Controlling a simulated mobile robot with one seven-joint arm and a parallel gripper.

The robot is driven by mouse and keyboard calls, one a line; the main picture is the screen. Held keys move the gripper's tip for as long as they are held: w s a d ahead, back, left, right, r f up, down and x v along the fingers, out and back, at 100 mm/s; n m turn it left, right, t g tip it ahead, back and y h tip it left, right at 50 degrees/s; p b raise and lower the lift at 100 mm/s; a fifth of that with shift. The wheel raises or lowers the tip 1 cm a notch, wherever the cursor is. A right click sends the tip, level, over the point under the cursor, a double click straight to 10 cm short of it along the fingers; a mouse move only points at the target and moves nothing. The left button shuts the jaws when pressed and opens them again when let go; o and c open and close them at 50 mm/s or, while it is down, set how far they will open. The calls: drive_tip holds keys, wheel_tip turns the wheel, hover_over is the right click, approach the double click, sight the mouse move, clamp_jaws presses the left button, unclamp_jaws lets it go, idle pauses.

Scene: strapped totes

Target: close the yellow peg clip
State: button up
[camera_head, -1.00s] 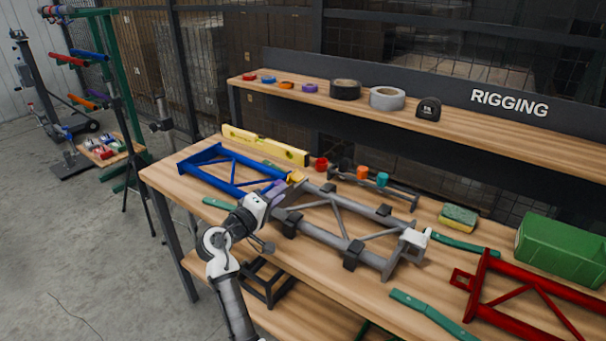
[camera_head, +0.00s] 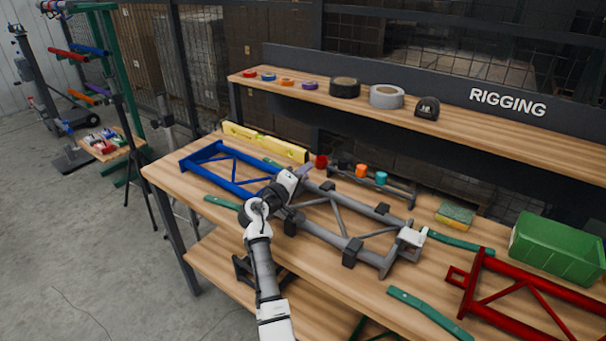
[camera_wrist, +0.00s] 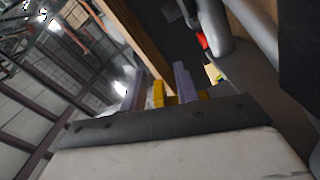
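The yellow peg clip (camera_wrist: 158,94) shows in the wrist view as a small yellow block between my two purple-grey fingers. Part of it is hidden behind the gripper's dark front edge. My gripper (camera_head: 304,171) is at the left end of the grey frame (camera_head: 345,224), where that frame meets the blue frame (camera_head: 222,168). In the wrist view my gripper (camera_wrist: 160,82) has its fingers apart, one on each side of the clip, with a narrow gap showing. In the head view the clip is hidden by my gripper.
A yellow level (camera_head: 265,143) lies behind the blue frame. A rack with red, orange (camera_head: 361,171) and teal cups stands just behind the grey frame.

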clamp_jaws()
